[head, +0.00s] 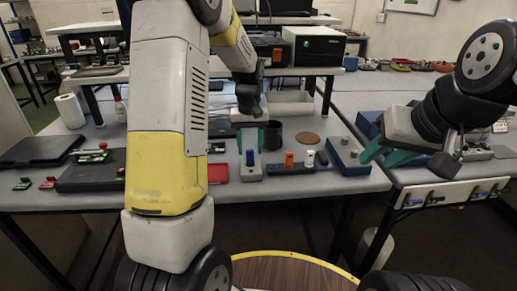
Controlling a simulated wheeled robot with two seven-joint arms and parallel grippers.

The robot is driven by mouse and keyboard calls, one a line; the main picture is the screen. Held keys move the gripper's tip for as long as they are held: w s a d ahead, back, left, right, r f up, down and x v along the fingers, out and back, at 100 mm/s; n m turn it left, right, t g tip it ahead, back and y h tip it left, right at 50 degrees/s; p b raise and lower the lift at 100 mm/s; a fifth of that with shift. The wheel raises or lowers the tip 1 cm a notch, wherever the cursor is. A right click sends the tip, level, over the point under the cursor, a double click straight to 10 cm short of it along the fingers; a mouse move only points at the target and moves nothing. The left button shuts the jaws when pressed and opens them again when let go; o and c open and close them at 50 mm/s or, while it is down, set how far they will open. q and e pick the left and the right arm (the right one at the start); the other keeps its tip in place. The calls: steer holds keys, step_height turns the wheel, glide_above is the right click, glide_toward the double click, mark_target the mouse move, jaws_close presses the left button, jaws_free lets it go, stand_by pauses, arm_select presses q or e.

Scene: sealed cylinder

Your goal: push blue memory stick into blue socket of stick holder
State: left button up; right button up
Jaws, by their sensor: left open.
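A small upright blue piece (250,158), which looks like the blue memory stick, stands at a light grey block (250,173) near the table's front edge. How deep it sits is too small to tell. A dark holder (272,170) with an orange piece (289,159) and a white piece (310,158) lies just to the right. I cannot tell for certain which block is the stick holder, and no blue socket shows clearly. My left gripper (256,140) is open, pointing down above the blue piece, its teal fingers apart. My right gripper (378,160) is open and empty at the right.
A blue-grey block (346,158) with dark knobs stands right of the dark holder. A black cup (272,134) and a brown disc (307,138) lie behind. A red item (218,174) is to the left, partly behind my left arm. The table's front edge is close.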

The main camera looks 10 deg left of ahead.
mark_target(250, 150)
arm_select(q)
steer(key=shift+f, duration=1.75)
jaws_close()
stand_by(0.4)
steer(key=shift+r, duration=0.1)
stand_by(0.5)
steer(key=shift+r, duration=2.95)
steer(key=d, duration=0.8)
steer(key=shift+w, duration=0.45)
